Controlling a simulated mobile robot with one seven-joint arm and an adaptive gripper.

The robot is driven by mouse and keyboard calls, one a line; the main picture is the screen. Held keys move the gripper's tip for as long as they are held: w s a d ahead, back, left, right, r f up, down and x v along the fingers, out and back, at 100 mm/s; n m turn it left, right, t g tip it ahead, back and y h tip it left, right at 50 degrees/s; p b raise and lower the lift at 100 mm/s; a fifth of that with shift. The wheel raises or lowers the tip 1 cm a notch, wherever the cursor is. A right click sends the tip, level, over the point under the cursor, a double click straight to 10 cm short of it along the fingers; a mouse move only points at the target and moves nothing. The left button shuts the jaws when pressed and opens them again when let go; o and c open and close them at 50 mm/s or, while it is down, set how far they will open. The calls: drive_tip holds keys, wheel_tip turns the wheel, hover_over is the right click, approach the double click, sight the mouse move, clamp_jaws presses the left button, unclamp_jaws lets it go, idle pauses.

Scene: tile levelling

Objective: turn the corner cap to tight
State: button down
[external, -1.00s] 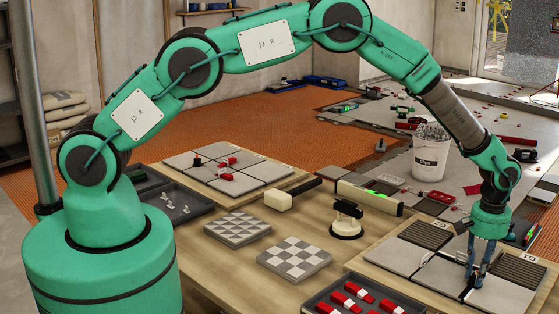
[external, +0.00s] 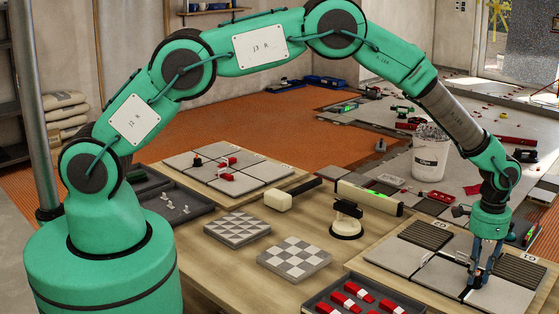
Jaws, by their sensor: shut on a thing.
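My gripper (external: 478,280) points straight down at the tile panel (external: 415,262) at the front right. Its blue fingers are shut at the joint between the tiles, and the corner cap between them is too small and hidden to make out.
A tray of red wedges (external: 347,301) lies at the front, left of the panel. A black-handled suction cup (external: 346,219), a spirit level (external: 369,198), a mallet (external: 293,195) and checkered tiles (external: 294,258) lie on the bench. A white bucket (external: 430,155) stands behind on the floor.

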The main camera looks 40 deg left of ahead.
drive_tip(key=m, duration=0.4)
drive_tip(key=shift+m, duration=0.3)
drive_tip(key=m, duration=0.3)
drive_tip(key=shift+m, duration=0.3)
drive_tip(key=m, duration=0.3)
drive_tip(key=shift+m+b, duration=0.3)
drive_tip(key=shift+m, duration=1.8)
drive_tip(key=c, duration=1.5)
unclamp_jaws()
drive_tip(key=shift+o, duration=0.2)
drive_tip(key=shift+r, duration=0.1)
wheel_tip(320, 180, up, 12)
